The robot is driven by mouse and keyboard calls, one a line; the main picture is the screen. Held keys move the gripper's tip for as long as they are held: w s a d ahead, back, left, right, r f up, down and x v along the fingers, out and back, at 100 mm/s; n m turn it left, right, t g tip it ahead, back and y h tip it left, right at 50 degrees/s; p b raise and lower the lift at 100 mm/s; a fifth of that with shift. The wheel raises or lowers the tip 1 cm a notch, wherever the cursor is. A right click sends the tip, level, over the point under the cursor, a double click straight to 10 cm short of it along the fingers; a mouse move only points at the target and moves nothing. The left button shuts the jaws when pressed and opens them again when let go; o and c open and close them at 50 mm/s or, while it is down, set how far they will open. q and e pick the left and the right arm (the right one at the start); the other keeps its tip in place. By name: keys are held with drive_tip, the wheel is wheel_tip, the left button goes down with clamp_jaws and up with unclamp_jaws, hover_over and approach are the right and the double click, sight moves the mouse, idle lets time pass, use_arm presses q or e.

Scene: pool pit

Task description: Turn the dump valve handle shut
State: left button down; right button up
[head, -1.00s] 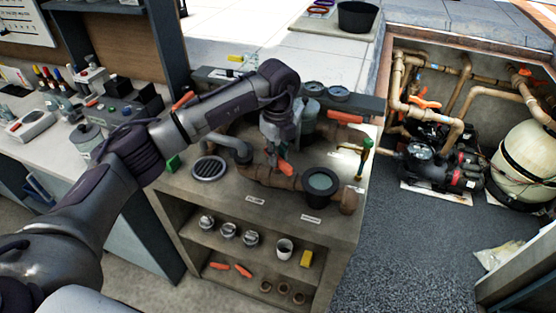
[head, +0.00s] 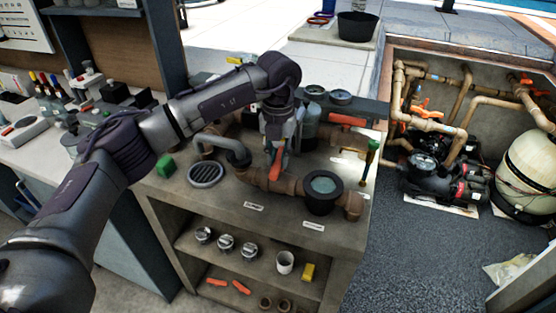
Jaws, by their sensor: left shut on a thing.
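The orange valve handle (head: 276,168) sits on the brown pipe run (head: 252,179) on top of the bench. My left gripper (head: 276,150) reaches down from above and is shut on this handle; the fingers partly hide its upper end. The handle's visible end points down and slightly left in the picture. Labels (head: 254,206) lie on the bench front below the pipe, too small to read. My right gripper is not in view.
A dark round strainer pot (head: 323,190) stands right of the handle, and a round grate (head: 206,174) lies left. Another orange handle (head: 347,120) is behind. A green-and-brass valve (head: 371,155) stands at the bench's right edge. The shelves below hold cups and fittings.

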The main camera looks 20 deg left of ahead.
sight(278, 159)
use_arm(q)
drive_tip(key=shift+m, duration=0.6)
drive_tip(key=shift+r, duration=0.1)
drive_tip(key=c, duration=1)
unclamp_jaws()
drive_tip(key=shift+c, duration=0.2)
wheel_tip(278, 159, up, 12)
